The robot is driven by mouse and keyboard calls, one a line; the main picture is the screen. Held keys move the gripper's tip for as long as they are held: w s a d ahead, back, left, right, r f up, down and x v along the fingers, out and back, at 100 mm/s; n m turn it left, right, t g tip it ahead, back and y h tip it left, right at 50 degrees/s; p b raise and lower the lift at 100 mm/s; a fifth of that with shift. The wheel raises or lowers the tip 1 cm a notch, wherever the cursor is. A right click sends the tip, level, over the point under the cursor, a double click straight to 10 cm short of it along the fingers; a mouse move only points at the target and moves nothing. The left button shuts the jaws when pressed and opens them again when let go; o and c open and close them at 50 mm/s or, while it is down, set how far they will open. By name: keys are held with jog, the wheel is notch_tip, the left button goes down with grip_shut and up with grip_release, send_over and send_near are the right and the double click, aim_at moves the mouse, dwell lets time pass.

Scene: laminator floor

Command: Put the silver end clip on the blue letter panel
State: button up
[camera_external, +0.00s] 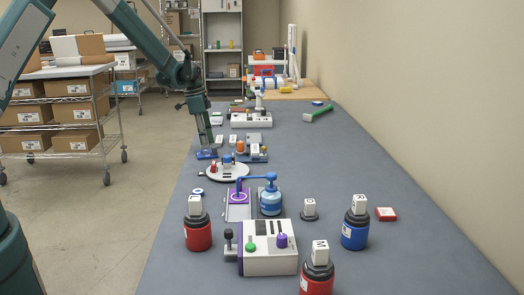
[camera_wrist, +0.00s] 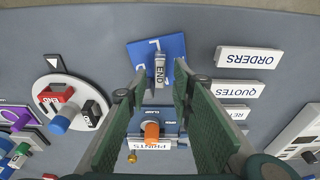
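The blue letter panel (camera_wrist: 175,47) lies on the grey bench at the top centre of the wrist view, with white marking on it. It also shows in the external view (camera_external: 206,156), below my gripper. The silver end clip (camera_wrist: 159,68), marked END, appears over the panel's middle. I cannot tell whether it is fully resting on it. My gripper (camera_wrist: 159,82) is open, its green fingers on either side of the clip with gaps visible. In the external view my gripper (camera_external: 207,148) points down, low over the panel; the clip is not clear there.
White blocks marked ORDERS (camera_wrist: 248,57) and QUOTES (camera_wrist: 236,88) lie to the right. A block marked PRINTS (camera_wrist: 150,144) and an orange knob (camera_wrist: 152,131) stand below. A round white plate (camera_wrist: 70,103) with red and black clips is at left.

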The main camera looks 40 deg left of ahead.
notch_tip(320, 180, up, 11)
jog(key=s+a, duration=0.1)
jog(key=shift+s, duration=0.15)
jog(key=shift+a+f, duration=0.1)
dwell(0.7)
jog(key=s+d+r+n+t+y, duration=0.1)
jog(key=s+d+r+n, duration=0.1)
jog(key=s+d+r, duration=0.6)
jog(key=s+d+r+n+t, duration=0.2)
jog(key=s+d+r, duration=0.2)
jog(key=s+r, duration=0.75)
jog(key=s+d+n+t, duration=0.1)
jog(key=s+d, duration=0.3)
jog(key=s, duration=1)
jog(key=s+d+f+n+t, duration=0.1)
jog(key=s+d+n, duration=0.3)
jog(key=s, duration=1)
jog(key=shift+d+f+t, duration=0.2)
jog(key=shift+f+t, duration=0.05)
jog(key=shift+t, duration=0.25)
